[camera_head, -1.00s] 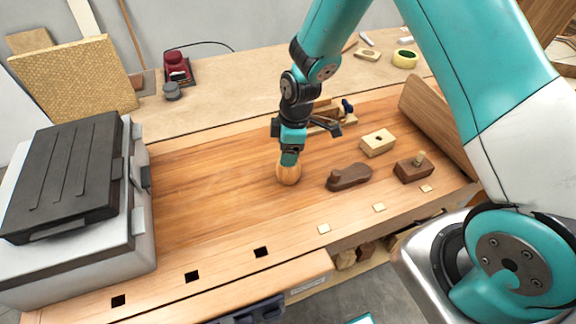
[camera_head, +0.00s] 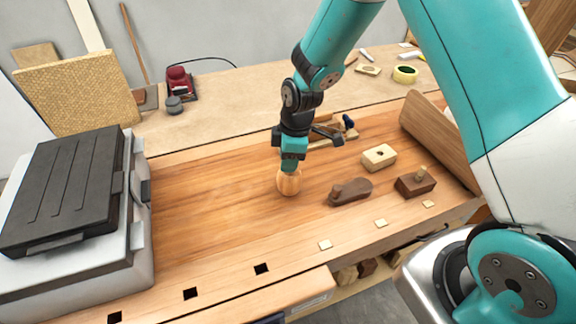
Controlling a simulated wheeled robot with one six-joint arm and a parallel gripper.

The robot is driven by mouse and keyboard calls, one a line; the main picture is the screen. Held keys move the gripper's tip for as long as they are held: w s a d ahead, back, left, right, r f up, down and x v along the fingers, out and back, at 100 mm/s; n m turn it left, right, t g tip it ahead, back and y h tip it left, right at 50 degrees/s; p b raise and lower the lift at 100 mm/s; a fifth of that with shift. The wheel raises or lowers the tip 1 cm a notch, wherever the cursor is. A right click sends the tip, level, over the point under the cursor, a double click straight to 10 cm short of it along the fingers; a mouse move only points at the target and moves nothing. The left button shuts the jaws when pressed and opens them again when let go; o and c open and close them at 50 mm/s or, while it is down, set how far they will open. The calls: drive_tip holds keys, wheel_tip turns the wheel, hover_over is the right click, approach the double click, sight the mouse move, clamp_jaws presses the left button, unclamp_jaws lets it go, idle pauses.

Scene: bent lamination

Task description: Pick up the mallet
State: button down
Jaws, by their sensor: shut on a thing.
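The mallet (camera_head: 289,182) shows as a rounded, light wooden head at the tip of my gripper (camera_head: 290,167), over the middle of the workbench. My gripper points down and is shut on the mallet. The mallet's handle is hidden by the gripper or too small to make out. I cannot tell whether the head touches the bench top or hangs just above it.
A dark wooden plane (camera_head: 350,191), a pale block (camera_head: 379,158) and a dark block with a peg (camera_head: 416,182) lie to the right. A grey-and-black machine (camera_head: 75,200) stands at the left. The bench top (camera_head: 205,205) between is clear.

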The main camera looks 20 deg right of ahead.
wheel_tip(320, 180, up, 18)
drive_tip(key=b, duration=0.3)
drive_tip(key=shift+r, duration=0.2)
